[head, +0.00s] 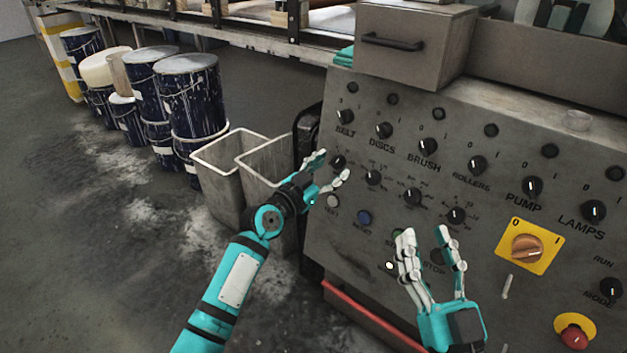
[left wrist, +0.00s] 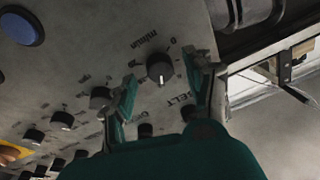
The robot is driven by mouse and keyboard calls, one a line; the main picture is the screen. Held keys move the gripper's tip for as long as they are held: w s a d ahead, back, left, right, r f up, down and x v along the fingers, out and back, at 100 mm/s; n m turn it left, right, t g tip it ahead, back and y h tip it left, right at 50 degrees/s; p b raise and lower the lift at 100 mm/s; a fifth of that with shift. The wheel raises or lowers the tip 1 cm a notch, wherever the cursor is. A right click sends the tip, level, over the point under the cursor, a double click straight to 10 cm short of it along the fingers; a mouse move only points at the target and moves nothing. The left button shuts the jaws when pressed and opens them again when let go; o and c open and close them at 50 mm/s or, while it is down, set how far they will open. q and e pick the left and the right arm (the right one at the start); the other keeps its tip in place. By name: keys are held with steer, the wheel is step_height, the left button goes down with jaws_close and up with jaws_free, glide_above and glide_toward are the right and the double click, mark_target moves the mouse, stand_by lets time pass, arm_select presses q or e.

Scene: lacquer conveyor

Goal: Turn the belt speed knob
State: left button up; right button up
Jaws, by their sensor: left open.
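The belt speed knob (head: 338,160) is a small black knob under the BELT label on the grey control panel (head: 330,225). In the left wrist view the same knob (left wrist: 160,68) has a white pointer line and a scale marked m/min. My left gripper (head: 333,167) is open at the panel's left side, its fingers either side of the knob. In the left wrist view its fingers (left wrist: 168,78) stand apart with the knob between and just beyond the tips; contact is not visible. My right gripper (head: 428,243) is open and empty in front of the panel's lower middle.
Other knobs, such as the DISCS knob (head: 384,130) and its lower neighbour (head: 373,177), sit close by. A blue button (head: 364,217) is below. A yellow-plated orange switch (head: 527,247) and a red emergency button (head: 574,333) are at right. Grey bins (head: 228,160) stand left.

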arm_select(q)
steer(key=v, duration=1.1)
